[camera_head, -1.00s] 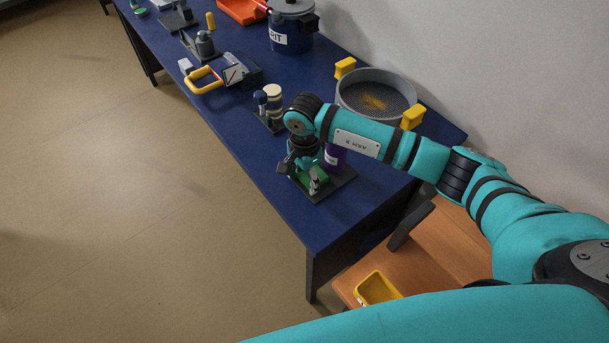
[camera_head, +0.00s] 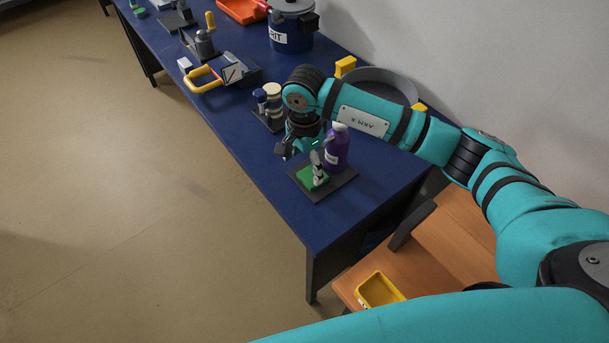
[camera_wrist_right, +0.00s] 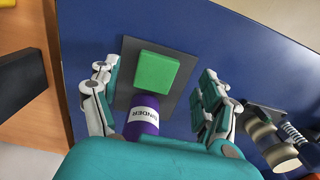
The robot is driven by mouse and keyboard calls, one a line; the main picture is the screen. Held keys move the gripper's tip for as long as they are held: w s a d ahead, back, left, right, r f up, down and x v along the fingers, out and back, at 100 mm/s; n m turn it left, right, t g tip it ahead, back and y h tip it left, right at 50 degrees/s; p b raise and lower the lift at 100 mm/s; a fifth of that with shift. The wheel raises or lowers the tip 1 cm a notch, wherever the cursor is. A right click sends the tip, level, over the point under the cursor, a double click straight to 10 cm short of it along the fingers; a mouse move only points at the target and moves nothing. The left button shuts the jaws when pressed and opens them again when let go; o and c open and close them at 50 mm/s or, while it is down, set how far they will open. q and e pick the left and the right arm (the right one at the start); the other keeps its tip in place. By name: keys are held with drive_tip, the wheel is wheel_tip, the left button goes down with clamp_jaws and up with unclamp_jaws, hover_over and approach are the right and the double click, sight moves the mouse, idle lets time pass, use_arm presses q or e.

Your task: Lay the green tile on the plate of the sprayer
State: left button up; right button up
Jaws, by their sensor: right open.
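The green tile (camera_head: 311,180) lies flat on the dark plate (camera_head: 340,187) of the sprayer. The purple bottle (camera_head: 335,150) of the sprayer stands upright at the back of this plate. My right gripper (camera_head: 301,164) is open just above the tile, apart from it as far as I can tell. In the right wrist view the tile (camera_wrist_right: 156,71) sits on the plate (camera_wrist_right: 134,48) between the spread fingers (camera_wrist_right: 158,82), with a gap on each side. The bottle (camera_wrist_right: 142,118), marked BINDER, is nearer the wrist. My left gripper is out of view.
A round grey sieve (camera_head: 388,78) is behind the arm. A yellow-handled device (camera_head: 203,80) is farther left. A yellow bin (camera_head: 378,290) stands on the wooden surface below.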

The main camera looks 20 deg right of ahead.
sight(304, 180)
wheel_tip(304, 180, up, 7)
drive_tip(key=b, duration=0.1)
drive_tip(key=shift+f, duration=0.15)
idle(0.4)
